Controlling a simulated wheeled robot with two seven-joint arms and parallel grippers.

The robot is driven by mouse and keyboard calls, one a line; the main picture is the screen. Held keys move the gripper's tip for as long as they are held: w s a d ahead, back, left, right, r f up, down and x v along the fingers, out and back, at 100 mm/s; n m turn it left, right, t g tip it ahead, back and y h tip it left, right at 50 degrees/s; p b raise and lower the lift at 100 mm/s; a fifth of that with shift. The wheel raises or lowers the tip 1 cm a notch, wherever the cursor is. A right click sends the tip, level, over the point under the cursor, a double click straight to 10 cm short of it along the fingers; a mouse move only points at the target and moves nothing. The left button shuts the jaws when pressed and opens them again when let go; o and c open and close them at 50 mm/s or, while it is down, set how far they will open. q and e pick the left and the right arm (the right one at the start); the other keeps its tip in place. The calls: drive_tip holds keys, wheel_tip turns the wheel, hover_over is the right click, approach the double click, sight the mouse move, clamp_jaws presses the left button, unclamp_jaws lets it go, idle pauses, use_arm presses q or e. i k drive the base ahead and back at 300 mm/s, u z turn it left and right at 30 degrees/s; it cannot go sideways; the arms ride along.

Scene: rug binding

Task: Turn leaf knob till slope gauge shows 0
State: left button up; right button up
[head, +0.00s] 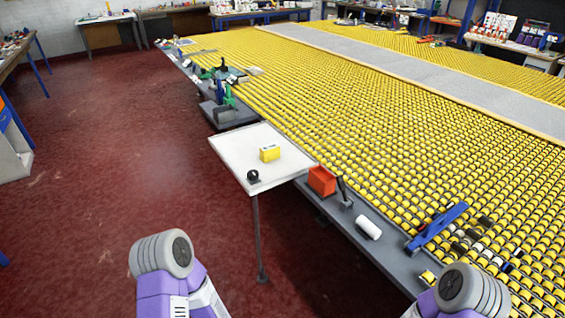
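The white leaf (225,150) extends from the near side of the large roller table, with a thin leg (258,235) reaching down to the floor. A small black knob (253,177) is at the leaf's near left edge. A yellow box-shaped gauge (270,153) sits on top of the leaf, right of and behind the knob. Its reading is too small to make out. Parts of both my arms show at the bottom edge, but neither gripper is in view, and nothing of mine touches the knob or the gauge.
A red bin (321,181), a white roll (368,228) and a blue tool (437,226) lie along the table's near edge. The table is covered with yellow rollers (400,130). The red floor (110,160) left of the leaf is clear.

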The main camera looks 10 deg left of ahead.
sight(252, 175)
drive_tip(key=u, duration=0.05)
drive_tip(key=i, duration=1)
drive_tip(key=u, duration=0.5)
